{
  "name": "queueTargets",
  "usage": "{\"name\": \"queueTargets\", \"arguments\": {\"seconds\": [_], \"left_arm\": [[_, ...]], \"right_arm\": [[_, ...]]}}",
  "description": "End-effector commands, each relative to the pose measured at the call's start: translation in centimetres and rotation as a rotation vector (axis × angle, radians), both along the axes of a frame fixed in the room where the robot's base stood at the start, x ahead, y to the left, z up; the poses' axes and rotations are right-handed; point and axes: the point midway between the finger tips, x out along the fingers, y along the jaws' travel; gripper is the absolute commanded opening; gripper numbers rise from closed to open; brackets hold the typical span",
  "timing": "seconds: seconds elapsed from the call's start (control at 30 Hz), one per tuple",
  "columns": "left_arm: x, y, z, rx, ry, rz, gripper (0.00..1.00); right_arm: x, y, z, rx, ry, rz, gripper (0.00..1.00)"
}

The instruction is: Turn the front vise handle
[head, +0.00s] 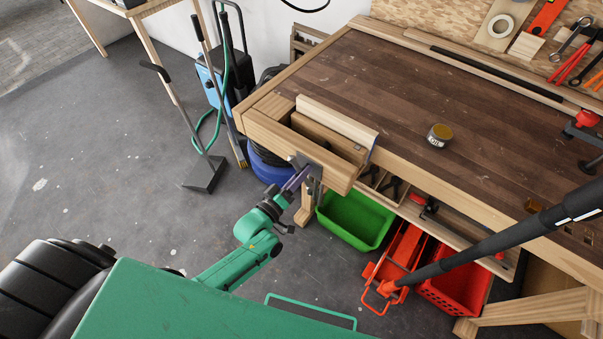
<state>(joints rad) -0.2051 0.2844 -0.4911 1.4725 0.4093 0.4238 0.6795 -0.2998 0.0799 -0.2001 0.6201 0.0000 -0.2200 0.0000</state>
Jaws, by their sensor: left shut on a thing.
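The front vise is the wooden jaw (270,143) on the near left corner of the workbench (400,80). Its metal handle (315,185) sits on the outer face of the jaw, small and partly covered by my gripper. My left gripper (298,179) reaches up from below on its green arm and is shut on the handle. The exact grip is too small to see clearly. My right gripper is not in view.
A small jar (439,136) stands on the benchtop.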

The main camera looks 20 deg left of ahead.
Motion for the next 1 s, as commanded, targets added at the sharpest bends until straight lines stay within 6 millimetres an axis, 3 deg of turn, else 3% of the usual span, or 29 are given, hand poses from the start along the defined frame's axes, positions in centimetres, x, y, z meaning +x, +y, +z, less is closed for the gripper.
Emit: {"name": "queueTargets", "arguments": {"seconds": [0.67,0.7,0.77,1.0], "left_arm": [[-0.11,-0.04,-0.22,-0.073,0.036,-0.002,0.00],[-0.11,-0.04,-0.22,-0.073,0.036,-0.002,0.35],[-0.10,-0.05,-0.20,-0.073,0.035,-0.001,0.58],[-0.04,-0.02,-0.08,-0.073,0.032,0.000,0.61]], "right_arm": [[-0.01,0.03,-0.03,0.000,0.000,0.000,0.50],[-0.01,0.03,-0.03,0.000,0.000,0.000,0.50],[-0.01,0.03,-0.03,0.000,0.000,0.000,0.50],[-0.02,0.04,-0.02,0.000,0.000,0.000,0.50]]}}
